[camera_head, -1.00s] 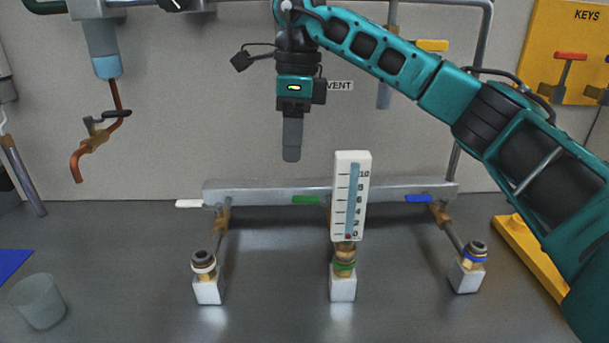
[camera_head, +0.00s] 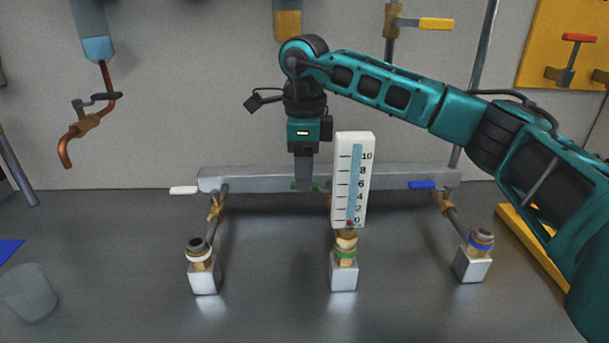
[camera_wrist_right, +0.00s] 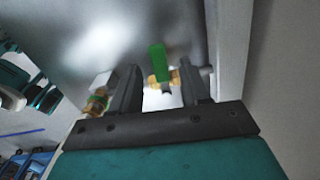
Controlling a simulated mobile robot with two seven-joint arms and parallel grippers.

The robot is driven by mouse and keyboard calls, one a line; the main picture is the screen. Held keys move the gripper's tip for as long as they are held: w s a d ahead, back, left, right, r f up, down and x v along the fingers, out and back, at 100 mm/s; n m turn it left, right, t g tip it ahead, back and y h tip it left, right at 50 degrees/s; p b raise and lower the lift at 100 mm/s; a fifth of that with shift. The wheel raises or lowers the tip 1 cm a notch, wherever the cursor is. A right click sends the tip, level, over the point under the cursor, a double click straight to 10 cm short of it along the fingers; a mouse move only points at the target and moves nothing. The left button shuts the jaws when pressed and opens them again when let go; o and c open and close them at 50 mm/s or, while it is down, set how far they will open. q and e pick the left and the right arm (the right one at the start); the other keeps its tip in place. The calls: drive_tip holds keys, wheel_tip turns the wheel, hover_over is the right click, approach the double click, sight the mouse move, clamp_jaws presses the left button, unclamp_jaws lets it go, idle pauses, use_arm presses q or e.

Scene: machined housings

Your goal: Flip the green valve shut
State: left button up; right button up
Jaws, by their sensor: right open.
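The green valve handle (camera_head: 294,186) lies along the manifold bar, behind the gauge, partly hidden by my right gripper. In the right wrist view the green handle (camera_wrist_right: 158,62) shows between the two fingers, with its brass valve body (camera_wrist_right: 187,76) just beside it. My right gripper (camera_head: 305,186) points down at the handle from above. Its fingers (camera_wrist_right: 159,75) are apart, with the handle in the gap; I cannot tell whether either finger touches it. My left gripper is not in view.
The manifold bar (camera_head: 250,180) also carries a white handle (camera_head: 184,190) and a blue handle (camera_head: 422,185). A white gauge (camera_head: 351,180) stands close to the right of my right gripper. A clear cup (camera_head: 30,293) is at front left. The front counter is mostly clear.

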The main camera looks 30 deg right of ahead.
drive_tip(key=shift+f, duration=0.5)
clamp_jaws()
idle(0.4)
